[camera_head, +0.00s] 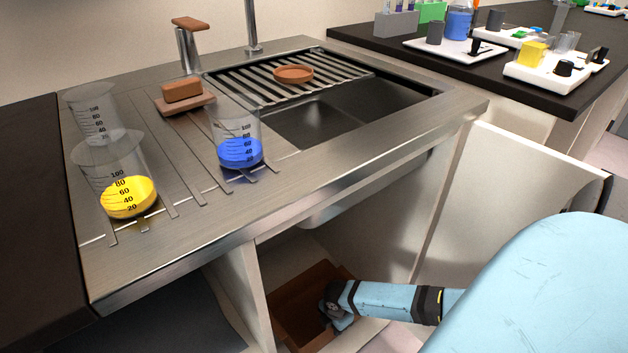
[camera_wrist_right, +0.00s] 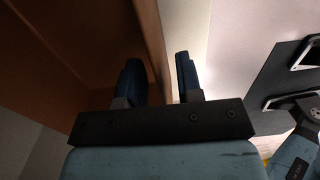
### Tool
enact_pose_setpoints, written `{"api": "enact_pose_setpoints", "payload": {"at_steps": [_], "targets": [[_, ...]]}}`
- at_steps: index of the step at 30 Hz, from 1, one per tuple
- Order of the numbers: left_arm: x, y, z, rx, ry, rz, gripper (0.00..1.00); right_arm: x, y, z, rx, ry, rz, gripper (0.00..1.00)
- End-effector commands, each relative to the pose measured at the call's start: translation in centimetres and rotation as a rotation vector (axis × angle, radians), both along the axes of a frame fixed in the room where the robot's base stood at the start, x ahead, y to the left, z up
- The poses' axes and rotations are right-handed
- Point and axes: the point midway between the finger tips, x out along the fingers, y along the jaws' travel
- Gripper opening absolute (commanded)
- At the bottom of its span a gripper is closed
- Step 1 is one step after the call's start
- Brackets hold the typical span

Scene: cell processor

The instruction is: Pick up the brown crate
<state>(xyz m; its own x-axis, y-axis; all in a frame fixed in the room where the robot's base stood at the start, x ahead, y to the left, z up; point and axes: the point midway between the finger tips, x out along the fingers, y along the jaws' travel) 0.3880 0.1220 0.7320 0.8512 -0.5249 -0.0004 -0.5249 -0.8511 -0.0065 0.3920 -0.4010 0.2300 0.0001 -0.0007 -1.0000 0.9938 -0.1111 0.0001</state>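The brown crate (camera_head: 292,300) stands inside the open cabinet under the sink, partly hidden by the cabinet wall and my right arm. My right gripper (camera_head: 333,307) reaches into the cabinet at the crate's right side. In the right wrist view the crate (camera_wrist_right: 75,35) fills the upper left. There my right gripper (camera_wrist_right: 160,80) is open, with its two dark blue fingers on either side of the crate's wall. A narrow light gap shows between the wall and the right finger. My left gripper is not in view.
The sink counter (camera_head: 180,238) overhangs the cabinet, and a cabinet side panel (camera_head: 238,285) stands left of the crate. An open white door (camera_head: 525,195) is at the right. A yellow beaker (camera_head: 130,197) and a blue beaker (camera_head: 240,150) stand on the counter.

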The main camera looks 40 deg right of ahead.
Motion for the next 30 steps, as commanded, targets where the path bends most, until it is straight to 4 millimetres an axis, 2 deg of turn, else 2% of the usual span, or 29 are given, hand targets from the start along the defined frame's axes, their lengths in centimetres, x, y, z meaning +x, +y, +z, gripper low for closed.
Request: {"api": "enact_pose_setpoints", "payload": {"at_steps": [5, 9, 30], "targets": [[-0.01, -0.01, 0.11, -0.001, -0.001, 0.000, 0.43, -0.01, 0.01, 0.09, 0.000, 0.000, 0.000, 0.33], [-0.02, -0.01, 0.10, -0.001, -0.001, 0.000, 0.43, -0.01, 0.01, 0.08, 0.000, 0.000, 0.000, 0.01], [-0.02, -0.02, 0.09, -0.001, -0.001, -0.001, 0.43, -0.03, 0.02, 0.06, 0.000, 0.000, 0.000, 0.00]]}}
